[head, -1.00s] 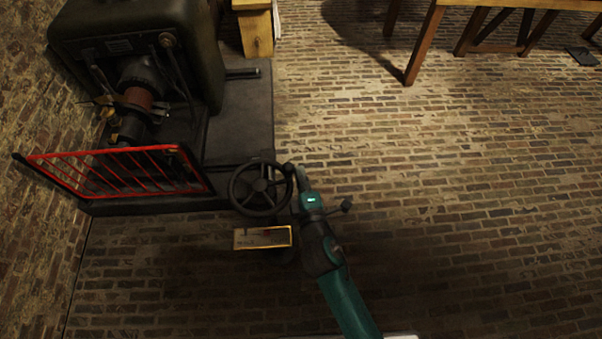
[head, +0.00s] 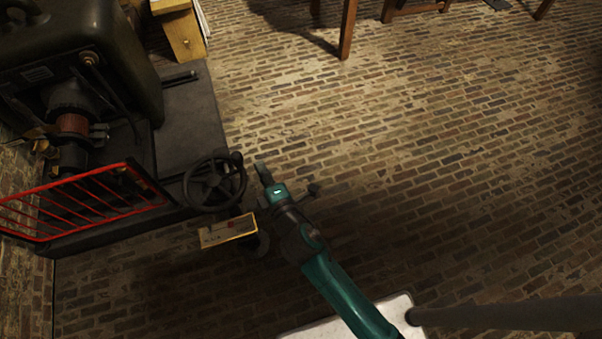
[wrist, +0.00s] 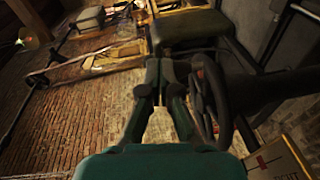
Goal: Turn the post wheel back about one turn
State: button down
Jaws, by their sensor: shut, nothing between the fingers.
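The post wheel (head: 214,182) is a dark spoked handwheel with a small knob at its upper right rim. It stands at the front right corner of the machine base. My gripper (head: 262,170) is shut and empty, just right of the wheel, with a small gap between them in the head view. In the wrist view the wheel (wrist: 212,95) shows nearly edge-on, right of my gripper's fingers (wrist: 160,68). The fingertips come together there and hold nothing.
A brass-edged plate (head: 228,231) sits below the wheel. A red guard rail (head: 85,205) and the dark machine (head: 80,60) stand to the left. A wooden table leg (head: 347,30) is at the top. Brick floor to the right is clear.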

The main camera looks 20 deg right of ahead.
jog(key=s+d+r, duration=0.1)
jog(key=s+d, duration=0.2)
jog(key=d, duration=0.5)
jog(key=shift+s+d, duration=0.15)
dwell(0.4)
jog(key=s+d+r+m+h, duration=0.1)
jog(key=s+d+r+m, duration=0.2)
jog(key=s+m, duration=0.6)
jog(key=s+d+r+m+g+h, duration=0.1)
jog(key=s+d+m, duration=0.4)
jog(key=s, duration=2)
jog(key=r+m+h, duration=0.1)
jog(key=m, duration=0.3)
jog(key=shift+r+m, duration=0.4)
jog(key=shift+s, duration=0.1)
